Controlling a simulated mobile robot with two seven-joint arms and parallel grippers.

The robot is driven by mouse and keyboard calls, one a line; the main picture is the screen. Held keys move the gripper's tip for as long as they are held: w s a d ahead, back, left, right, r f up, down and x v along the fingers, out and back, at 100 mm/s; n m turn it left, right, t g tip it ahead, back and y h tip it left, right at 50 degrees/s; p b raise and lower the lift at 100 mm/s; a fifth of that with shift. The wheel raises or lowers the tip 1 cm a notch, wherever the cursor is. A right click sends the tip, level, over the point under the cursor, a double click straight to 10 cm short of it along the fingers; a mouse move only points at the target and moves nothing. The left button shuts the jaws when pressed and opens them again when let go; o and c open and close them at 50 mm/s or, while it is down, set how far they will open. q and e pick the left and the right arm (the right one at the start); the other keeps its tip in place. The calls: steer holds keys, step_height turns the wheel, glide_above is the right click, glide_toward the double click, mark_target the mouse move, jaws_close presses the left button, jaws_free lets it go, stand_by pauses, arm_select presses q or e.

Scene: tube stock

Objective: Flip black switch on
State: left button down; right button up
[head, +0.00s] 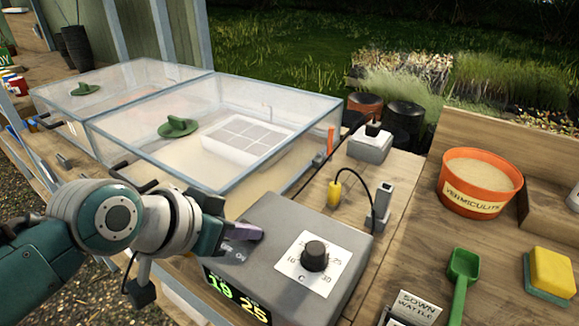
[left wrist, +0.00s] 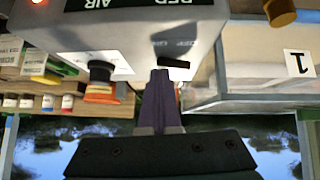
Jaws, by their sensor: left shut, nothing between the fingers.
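The grey control box (head: 225,262) stands on the bench, with a black dial (head: 315,256) on a white scale plate and a lit display (head: 237,298). My left gripper (head: 258,234) is shut and empty, its purple fingers over the left part of the box top. In the left wrist view the shut fingers (left wrist: 160,75) point at the box, beside a small black switch (left wrist: 175,62) near an OFF label. I cannot tell whether they touch it. The gripper hides the switch in the head view. My right gripper is not in view.
Clear-lidded propagator boxes (head: 215,133) stand behind. A plug on a white socket block (head: 370,146) and a yellow-ended cable (head: 334,193) lie behind the box. To the right are an orange vermiculite tub (head: 478,203), a green scoop (head: 462,275) and a yellow sponge (head: 552,270).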

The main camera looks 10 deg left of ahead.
mark_target(243, 246)
arm_select(q)
steer(key=shift+w+a+r, duration=0.15)
steer(key=shift+a, duration=0.25)
steer(key=shift+w+a+r, duration=0.1)
steer(key=shift+a, duration=0.25)
steer(key=shift+r+p, duration=0.3)
steer(key=r+p, duration=0.4)
steer(key=shift+d+r, duration=0.15)
steer(key=shift+d, duration=0.15)
steer(key=s+d+p+v, duration=0.1)
steer(key=p+v, duration=0.1)
steer(key=v, duration=0.7)
steer(key=shift+s, duration=0.2)
steer(key=shift+d, duration=0.2)
